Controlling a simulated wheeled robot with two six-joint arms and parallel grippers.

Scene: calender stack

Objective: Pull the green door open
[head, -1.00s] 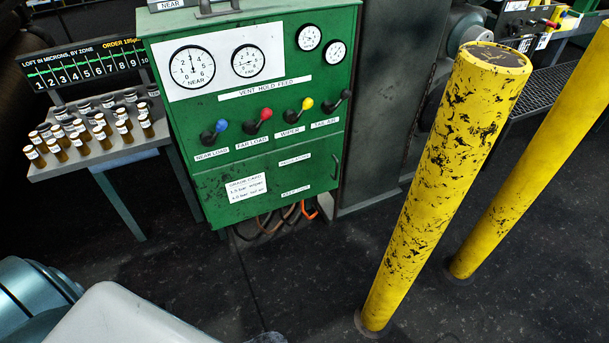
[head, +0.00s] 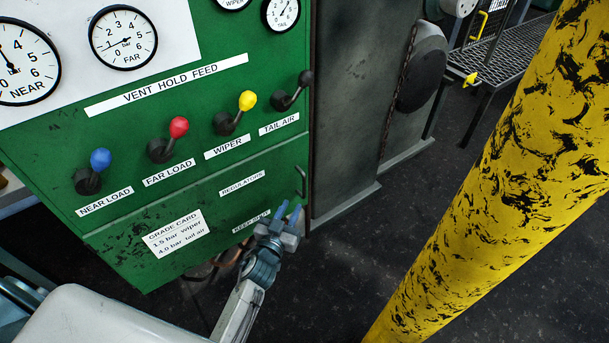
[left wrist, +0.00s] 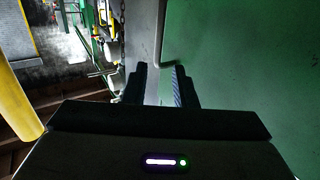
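The green door (head: 215,210) is the lower panel of the green cabinet, with labels and a grade card on it. It looks shut, flush with the panel above. Its dark bar handle (head: 300,181) is at the right edge. My left gripper (head: 289,211) is just below the handle in the head view, fingers pointing up towards it. In the left wrist view, the gripper (left wrist: 159,83) is open with an empty gap. The handle (left wrist: 163,45) shows ahead, in line with the gap and apart from the fingertips. My right gripper is in neither view.
Levers with blue, red, yellow and black knobs (head: 179,127) stick out above the door. A grey metal housing (head: 345,110) stands right of the cabinet. A thick yellow post (head: 500,180) rises at the right. Dark floor (head: 350,260) is clear between post and cabinet.

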